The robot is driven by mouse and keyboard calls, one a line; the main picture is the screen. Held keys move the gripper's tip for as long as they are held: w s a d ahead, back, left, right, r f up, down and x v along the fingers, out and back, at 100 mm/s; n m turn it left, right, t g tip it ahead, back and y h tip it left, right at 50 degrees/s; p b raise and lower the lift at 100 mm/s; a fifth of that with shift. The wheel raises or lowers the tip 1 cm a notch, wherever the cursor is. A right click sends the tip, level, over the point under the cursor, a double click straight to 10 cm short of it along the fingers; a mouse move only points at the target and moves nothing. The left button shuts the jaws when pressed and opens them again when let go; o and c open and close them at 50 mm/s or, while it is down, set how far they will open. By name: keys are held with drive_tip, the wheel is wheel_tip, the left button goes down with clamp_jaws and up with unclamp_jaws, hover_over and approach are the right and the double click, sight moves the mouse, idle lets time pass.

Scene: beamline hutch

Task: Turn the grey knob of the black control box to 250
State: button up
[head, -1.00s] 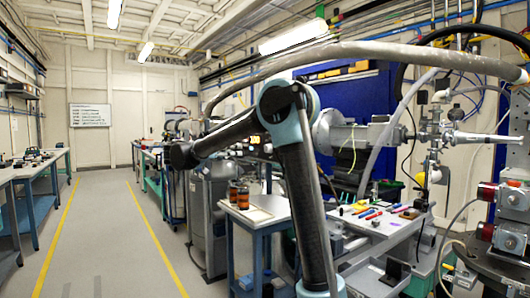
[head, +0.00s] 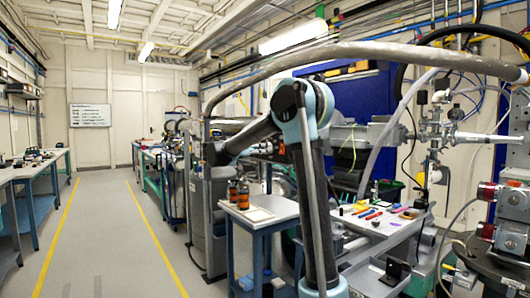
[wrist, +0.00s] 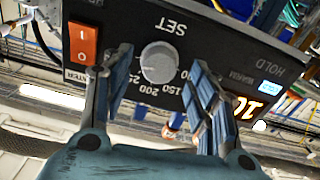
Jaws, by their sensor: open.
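The black control box (wrist: 215,40) fills the upper part of the wrist view, with its lettering upside down. Its round grey knob (wrist: 159,62) stands below the SET label, with scale numbers including 150, 200 and 250 around its lower side. I cannot tell which number the knob points at. My gripper (wrist: 161,66) is open, one blue-grey finger on each side of the knob, with visible gaps between fingers and knob. In the head view my arm reaches left; I cannot make out the fingers or the box there.
An orange rocker switch (wrist: 83,44) sits left of the knob, near the left finger. An orange lit display (wrist: 240,106) and a small blue-lit display (wrist: 270,87) are on the right. In the head view, a small table (head: 262,222) with brown bottles (head: 238,194) stands below my arm.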

drive_tip(key=shift+x, duration=1.05)
drive_tip(key=c, duration=1.1)
drive_tip(key=shift+o, duration=0.2)
drive_tip(key=shift+n, duration=0.3)
drive_tip(key=shift+w+a+n, duration=0.1)
drive_tip(key=shift+n, duration=1.7)
drive_tip(key=shift+w+a+n, duration=0.1)
drive_tip(key=shift+n, duration=1.7)
